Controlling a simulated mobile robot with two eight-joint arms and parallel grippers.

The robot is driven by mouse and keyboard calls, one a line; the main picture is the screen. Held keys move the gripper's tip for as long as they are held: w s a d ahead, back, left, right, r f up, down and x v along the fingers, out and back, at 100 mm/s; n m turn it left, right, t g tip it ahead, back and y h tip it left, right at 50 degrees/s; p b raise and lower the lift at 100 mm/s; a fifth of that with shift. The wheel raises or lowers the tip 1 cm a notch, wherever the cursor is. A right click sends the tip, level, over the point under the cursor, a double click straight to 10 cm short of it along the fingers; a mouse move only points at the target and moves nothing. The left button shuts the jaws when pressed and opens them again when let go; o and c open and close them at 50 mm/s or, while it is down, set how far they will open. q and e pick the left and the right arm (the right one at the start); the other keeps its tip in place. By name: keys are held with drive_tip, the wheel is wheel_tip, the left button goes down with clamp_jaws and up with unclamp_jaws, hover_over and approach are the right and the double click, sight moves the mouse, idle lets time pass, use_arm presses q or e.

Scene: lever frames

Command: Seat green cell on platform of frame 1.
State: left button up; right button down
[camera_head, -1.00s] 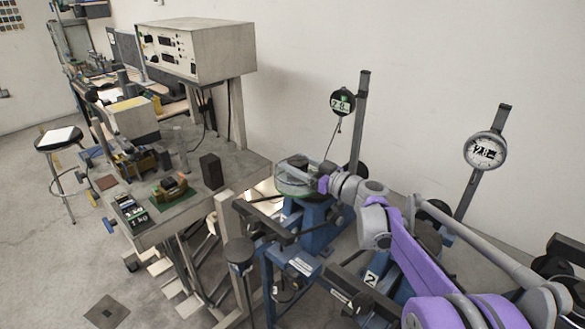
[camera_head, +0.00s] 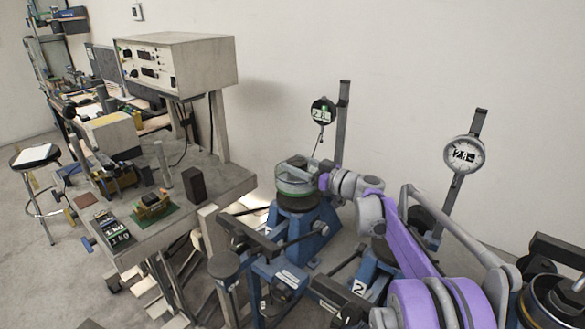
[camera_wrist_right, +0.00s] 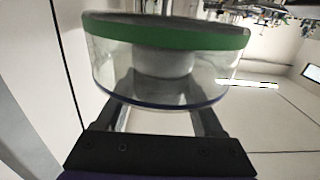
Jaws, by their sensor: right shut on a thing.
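The green cell (camera_head: 297,178) is a clear, short cylinder with a green rim. My right gripper (camera_head: 323,181) is shut on its right side and holds it upright. In the right wrist view the cell (camera_wrist_right: 165,65) fills the space beyond the fingers (camera_wrist_right: 167,118), with a pale block inside. The cell is above the dark round platform (camera_head: 300,203) of the rear blue frame (camera_head: 312,232); I cannot tell whether they touch. That frame's number is not readable from here; the nearer frame (camera_head: 372,272) carries a 2. My left gripper is out of view.
A dial gauge on a post (camera_head: 323,112) stands behind the cell, its rod reaching down near it. A second dial (camera_head: 464,155) stands to the right. A grey bench (camera_head: 222,181) with weights and a dark block (camera_head: 194,185) is on the left.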

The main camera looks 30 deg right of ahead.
drive_tip(key=shift+w+d, duration=0.2)
drive_tip(key=shift+d, duration=0.3)
drive_tip(key=shift+f+b, duration=0.35)
drive_tip(key=shift+f, duration=1.3)
drive_tip(key=shift+f, duration=0.45)
idle(0.4)
drive_tip(key=shift+c, duration=0.3)
unclamp_jaws()
drive_tip(key=shift+s+a, duration=0.1)
drive_tip(key=shift+o, duration=0.3)
drive_tip(key=shift+f, duration=0.1)
